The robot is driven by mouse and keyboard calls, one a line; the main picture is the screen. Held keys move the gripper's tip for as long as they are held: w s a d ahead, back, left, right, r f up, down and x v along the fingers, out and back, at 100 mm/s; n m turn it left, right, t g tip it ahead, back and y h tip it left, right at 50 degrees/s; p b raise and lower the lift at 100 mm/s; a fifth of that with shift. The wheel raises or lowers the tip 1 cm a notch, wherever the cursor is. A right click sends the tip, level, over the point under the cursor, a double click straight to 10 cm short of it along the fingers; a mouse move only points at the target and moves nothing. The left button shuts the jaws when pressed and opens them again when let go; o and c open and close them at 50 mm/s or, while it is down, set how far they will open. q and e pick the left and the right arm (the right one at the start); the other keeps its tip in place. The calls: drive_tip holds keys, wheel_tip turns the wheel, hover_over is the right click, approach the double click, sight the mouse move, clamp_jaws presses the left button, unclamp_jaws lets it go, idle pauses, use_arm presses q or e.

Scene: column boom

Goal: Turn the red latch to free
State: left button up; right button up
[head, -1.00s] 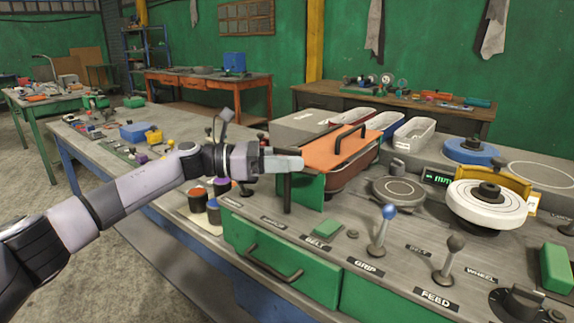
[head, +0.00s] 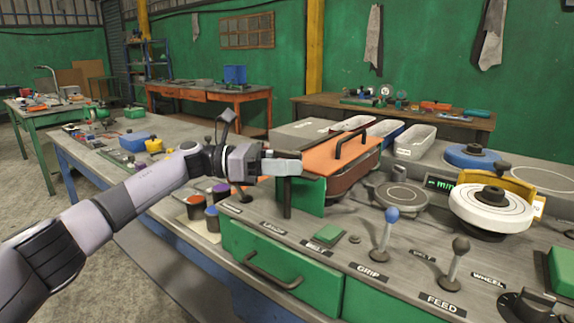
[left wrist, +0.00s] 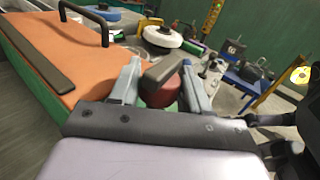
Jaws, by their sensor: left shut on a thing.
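The latch shows in the left wrist view as a dark grey bar (left wrist: 165,68) over a round red base (left wrist: 160,92). My left gripper (left wrist: 165,80) is shut on it, with one pale finger on each side. In the head view my left gripper (head: 282,167) is at the orange-lidded box, above a dark post (head: 287,200). Its fingers hide most of the latch there, and a dark bar shows at their top. I cannot tell the latch's exact angle.
The orange lid (head: 335,155) with a black handle is close beside the gripper. A blue-knobbed lever (head: 391,216), a grey-knobbed lever (head: 460,246) and a white wheel (head: 490,206) stand to the right. A green drawer (head: 270,265) is below.

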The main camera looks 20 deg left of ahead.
use_arm(q)
drive_tip(key=shift+r, duration=0.1)
idle(0.3)
drive_tip(key=shift+g+b, duration=0.3)
idle(0.8)
idle(0.4)
drive_tip(key=o, duration=0.9)
drive_tip(key=shift+d, duration=0.1)
drive_tip(key=shift+o, duration=0.2)
drive_tip(key=shift+s+a, duration=0.1)
drive_tip(key=shift+a, duration=0.45)
drive_tip(key=b+v, duration=0.1)
drive_tip(key=v, duration=0.5)
